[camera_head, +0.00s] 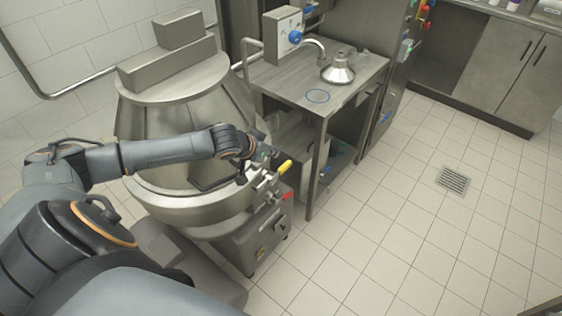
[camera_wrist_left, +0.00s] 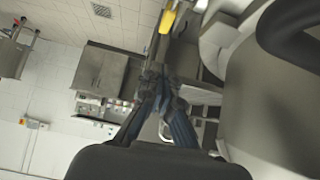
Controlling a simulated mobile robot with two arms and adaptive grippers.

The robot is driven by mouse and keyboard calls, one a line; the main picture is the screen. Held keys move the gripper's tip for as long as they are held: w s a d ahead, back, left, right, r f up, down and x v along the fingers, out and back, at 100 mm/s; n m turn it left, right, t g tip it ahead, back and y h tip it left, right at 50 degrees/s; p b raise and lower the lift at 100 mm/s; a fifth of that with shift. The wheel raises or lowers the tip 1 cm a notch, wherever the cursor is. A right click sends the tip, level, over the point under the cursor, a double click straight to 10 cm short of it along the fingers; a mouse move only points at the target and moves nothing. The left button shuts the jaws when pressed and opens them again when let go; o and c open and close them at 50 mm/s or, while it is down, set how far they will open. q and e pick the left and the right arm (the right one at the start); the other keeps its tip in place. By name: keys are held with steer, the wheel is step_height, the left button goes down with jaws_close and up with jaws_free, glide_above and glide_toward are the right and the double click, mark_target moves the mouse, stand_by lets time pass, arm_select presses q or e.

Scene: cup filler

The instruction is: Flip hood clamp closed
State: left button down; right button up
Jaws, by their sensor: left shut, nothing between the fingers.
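A clamp with a yellow handle (camera_head: 284,167) is on the front right side of the large steel hood vessel (camera_head: 165,80). The yellow handle also shows in the left wrist view (camera_wrist_left: 167,22), at the top, on a metal rod. My left gripper (camera_head: 264,157) is at the vessel's side, just left of the yellow handle. In the left wrist view its fingers (camera_wrist_left: 157,85) are together with nothing between them, below the rod in the picture. I cannot tell whether they touch the rod. My right gripper is not in view.
A lever with a red end (camera_head: 288,196) is just below the yellow handle. A steel table (camera_head: 350,80) with a tap and a funnel-shaped part (camera_head: 338,70) stands to the right of the vessel. The tiled floor (camera_head: 400,220) on the right is clear, with a drain grate (camera_head: 453,180).

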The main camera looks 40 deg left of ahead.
arm_select(q)
glide_above(287, 163)
steer(key=s, duration=0.3)
step_height(287, 163, down, 4)
steer(key=shift+w+f, duration=0.15)
step_height(287, 163, down, 3)
steer(key=shift+a+r+p, duration=0.15)
steer(key=shift+p, duration=0.15)
steer(key=shift+f, duration=0.65)
